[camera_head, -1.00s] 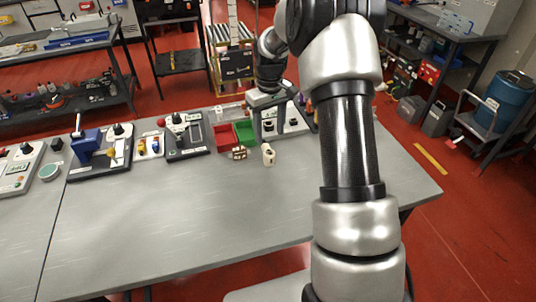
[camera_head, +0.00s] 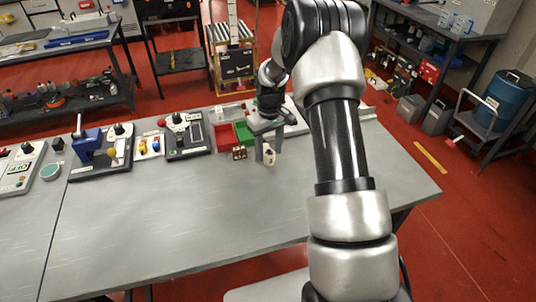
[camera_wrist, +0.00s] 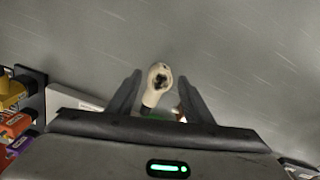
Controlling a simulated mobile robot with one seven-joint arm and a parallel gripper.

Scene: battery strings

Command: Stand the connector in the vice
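The cream connector (camera_head: 269,157) stands on the grey table in front of the small red and green bins. It also shows in the wrist view (camera_wrist: 157,83), tilted in the picture, with a dark socket in its end. My gripper (camera_head: 268,153) is right at it, fingers pointing down. In the wrist view my gripper (camera_wrist: 160,88) is open, with one finger on each side of the connector and a gap on both sides. A blue fixture (camera_head: 87,141) on a dark base, apparently the vice, is at the left of the table.
A red bin (camera_head: 226,137) and a green bin (camera_head: 244,132) stand behind the connector, with a small brown-and-white item (camera_head: 239,153) beside it. A grey control box (camera_head: 187,134) stands between bins and blue fixture. The table front (camera_head: 190,220) is clear.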

